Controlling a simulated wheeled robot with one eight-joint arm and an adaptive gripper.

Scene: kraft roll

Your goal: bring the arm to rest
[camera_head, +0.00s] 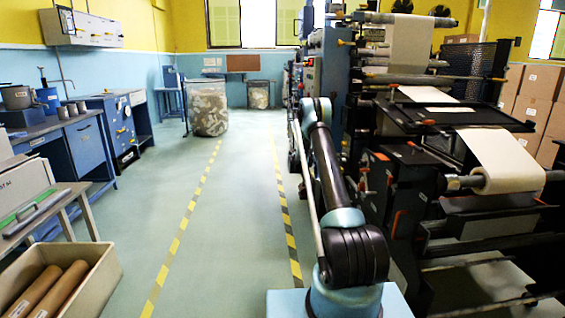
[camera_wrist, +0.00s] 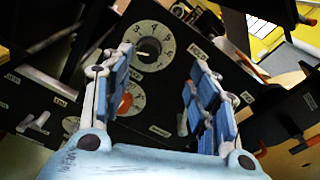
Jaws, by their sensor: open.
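My gripper (camera_wrist: 160,90) shows in the wrist view with its two blue-padded fingers apart and nothing between them. It faces a dark machine panel with a numbered dial (camera_wrist: 150,45) beyond the fingers. A second dial with an orange pointer (camera_wrist: 127,99) is partly hidden behind the left finger. I cannot tell how far the fingertips are from the panel. In the head view my arm (camera_head: 335,190) stretches forward along the left side of the machine. The gripper itself is hidden or too small to make out there.
The large roll machine (camera_head: 440,200) stands close on the right of my arm, with a paper roll (camera_head: 508,178) on it. A striped-edged aisle (camera_head: 230,200) lies clear to the left. A crate (camera_head: 95,285) with brown rolls and blue benches (camera_head: 75,150) line the left side.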

